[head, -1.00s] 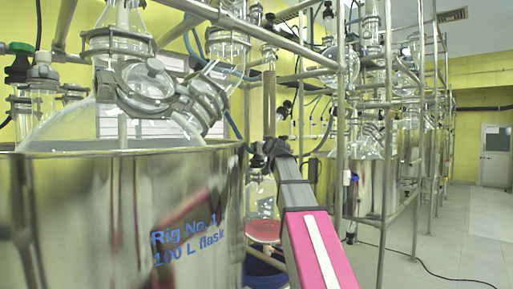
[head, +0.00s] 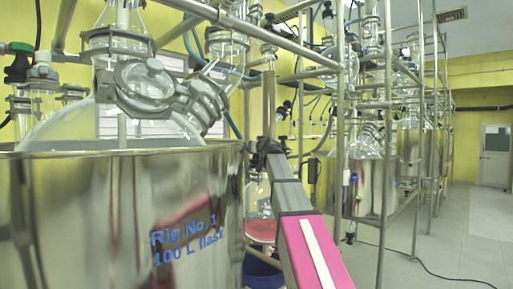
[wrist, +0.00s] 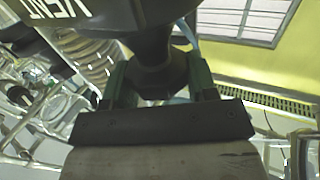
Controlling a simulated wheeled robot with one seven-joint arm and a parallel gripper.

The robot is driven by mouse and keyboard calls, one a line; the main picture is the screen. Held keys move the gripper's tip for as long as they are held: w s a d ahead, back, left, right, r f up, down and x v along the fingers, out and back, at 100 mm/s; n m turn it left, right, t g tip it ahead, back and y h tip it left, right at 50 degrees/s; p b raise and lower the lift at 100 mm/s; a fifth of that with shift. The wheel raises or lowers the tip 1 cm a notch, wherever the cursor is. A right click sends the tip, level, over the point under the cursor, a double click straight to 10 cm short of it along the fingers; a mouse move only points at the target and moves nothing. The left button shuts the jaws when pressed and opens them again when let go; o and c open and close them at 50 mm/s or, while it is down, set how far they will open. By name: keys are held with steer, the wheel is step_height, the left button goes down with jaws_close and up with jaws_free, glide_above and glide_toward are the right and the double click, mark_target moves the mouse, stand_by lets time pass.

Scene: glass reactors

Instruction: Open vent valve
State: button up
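The vent valve (wrist: 155,65) shows close up in the wrist view as a dark, tapered piece under a larger dark body. White upside-down lettering on that body, cut off by the frame, seems to read VENT. My gripper (wrist: 156,85) has one green finger on each side of the tapered piece. Both fingers appear to press against it, with a small light gap below. In the head view my gripper (head: 264,150) is small and dark beside the steel vessel's right rim, and the valve cannot be made out there.
The steel vessel (head: 120,215) marked Rig No. 1 fills the left, with glassware (head: 145,85) and pipes above. A metal frame (head: 338,130) stands right of my arm, with more reactors behind. The floor (head: 470,235) at the right is open, except for a black cable (head: 415,262).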

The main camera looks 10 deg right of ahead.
steer(key=shift+n+y, duration=0.4)
steer(key=shift+y, duration=0.2)
steer(key=n+g+y, duration=0.2)
steer(key=n+y, duration=0.1)
steer(key=y, duration=0.1)
steer(key=n+g+y, duration=0.2)
steer(key=n+y, duration=0.1)
steer(key=y, duration=0.1)
steer(key=shift+w+d+r+g, duration=0.1)
steer(key=shift+w+d+g, duration=0.1)
steer(key=shift+g, duration=0.2)
steer(key=n+g+y, duration=0.3)
steer(key=n+g, duration=0.1)
steer(key=g, duration=0.1)
steer(key=shift+y, duration=0.4)
steer(key=shift+a+n+g+y, duration=0.1)
steer(key=shift+n+g+y, duration=0.4)
steer(key=shift+n+g, duration=0.5)
steer(key=shift+s+g, duration=0.1)
steer(key=shift+g, duration=0.4)
steer(key=o, duration=0.9)
